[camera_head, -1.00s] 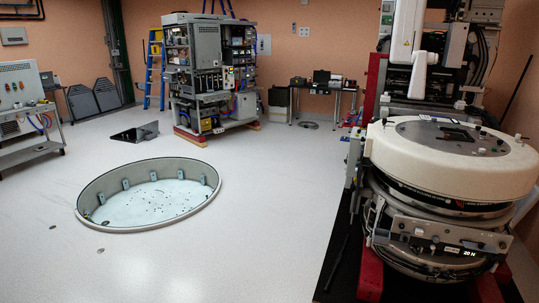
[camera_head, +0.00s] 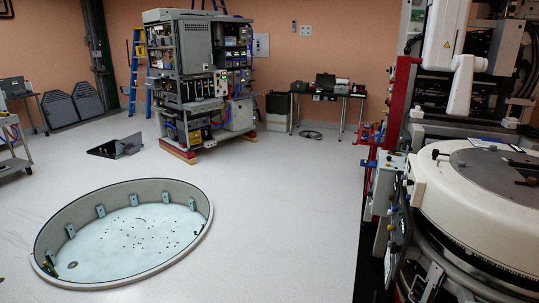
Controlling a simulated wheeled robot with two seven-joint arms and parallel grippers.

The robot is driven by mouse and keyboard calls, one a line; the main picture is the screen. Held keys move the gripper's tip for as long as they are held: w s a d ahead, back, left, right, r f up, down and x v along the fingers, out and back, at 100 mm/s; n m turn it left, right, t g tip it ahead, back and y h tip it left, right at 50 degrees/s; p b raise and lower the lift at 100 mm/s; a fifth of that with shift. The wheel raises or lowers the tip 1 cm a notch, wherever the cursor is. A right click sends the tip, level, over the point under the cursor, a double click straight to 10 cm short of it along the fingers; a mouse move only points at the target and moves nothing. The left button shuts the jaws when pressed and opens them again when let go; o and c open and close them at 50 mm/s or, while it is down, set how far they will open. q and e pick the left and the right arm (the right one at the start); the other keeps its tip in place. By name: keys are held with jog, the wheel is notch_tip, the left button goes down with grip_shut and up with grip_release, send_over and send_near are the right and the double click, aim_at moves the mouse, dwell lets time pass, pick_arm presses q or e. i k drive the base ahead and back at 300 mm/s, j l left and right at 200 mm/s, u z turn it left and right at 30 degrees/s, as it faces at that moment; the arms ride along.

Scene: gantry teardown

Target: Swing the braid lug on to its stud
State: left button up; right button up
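I cannot make out the braid lug or its stud; at this distance no such small part can be told apart. The large gantry machine (camera_head: 470,190) stands at the right edge, cut off by the frame, with a cream ring-shaped cover and a grey top plate (camera_head: 500,170). Small knobs and fittings (camera_head: 392,222) run down its left side. Neither of my grippers nor my arms shows in the head view.
A round floor pit (camera_head: 130,235) with a raised rim lies at the lower left. An open equipment rack (camera_head: 195,85) stands on wooden blocks at the back, with a blue ladder (camera_head: 140,75) behind. A black wedge-shaped piece (camera_head: 117,146) lies on the floor. The pale floor (camera_head: 285,220) in the middle is clear.

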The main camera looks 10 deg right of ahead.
aim_at(394, 150)
jog(key=i+j+z, duration=0.1)
jog(key=i+z, duration=0.15)
jog(key=i, duration=0.25)
jog(key=i+j+z, duration=0.15)
jog(key=i+z, duration=0.15)
jog(key=i, duration=0.2)
jog(key=i+j+z, duration=0.25)
jog(key=i, duration=0.2)
jog(key=i+j+z, duration=0.85)
jog(key=j, duration=0.15)
jog(key=i+j+z, duration=0.3)
jog(key=j, duration=0.15)
jog(key=i+j+z, duration=0.15)
jog(key=z, duration=0.55)
jog(key=i+j+z, duration=0.3)
jog(key=i+j, duration=0.2)
jog(key=j, duration=0.2)
jog(key=i+j+z, duration=0.15)
jog(key=j, duration=0.25)
jog(key=i+j+z, duration=0.15)
jog(key=i+j, duration=0.15)
jog(key=j, duration=0.15)
jog(key=i+j, duration=0.15)
jog(key=j, duration=0.2)
jog(key=i+j, duration=0.15)
jog(key=j, duration=0.2)
jog(key=i+j, duration=0.2)
jog(key=j, duration=0.15)
jog(key=i+j, duration=0.15)
jog(key=j, duration=0.2)
